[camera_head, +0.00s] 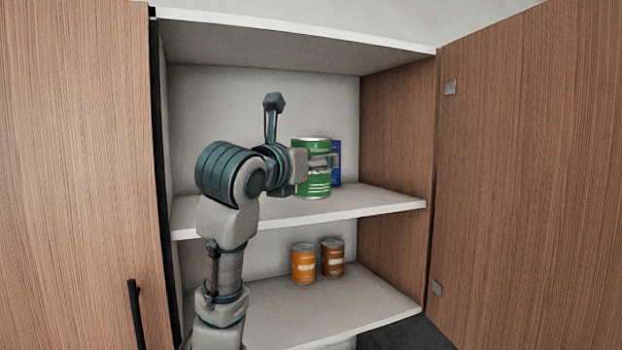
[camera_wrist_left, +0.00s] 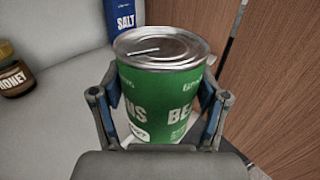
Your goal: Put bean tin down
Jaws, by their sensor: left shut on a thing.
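The green bean tin (camera_head: 313,182) with a silver lid is at the upper shelf (camera_head: 380,205) of the open cupboard. In the left wrist view the tin (camera_wrist_left: 160,82) stands upright between the two fingers of my left gripper (camera_wrist_left: 157,115), which is shut on it. In the head view my left gripper (camera_head: 318,161) reaches in from the left around the tin. The tin's base looks close to the shelf; I cannot tell whether it touches. My right gripper is not in view.
A blue salt box (camera_head: 336,163) stands right behind the tin, and also shows in the wrist view (camera_wrist_left: 124,18). A honey jar (camera_wrist_left: 14,72) is at the left. Orange (camera_head: 304,264) and brown tins (camera_head: 332,257) stand on the lower shelf. Open doors (camera_head: 530,170) flank the cupboard.

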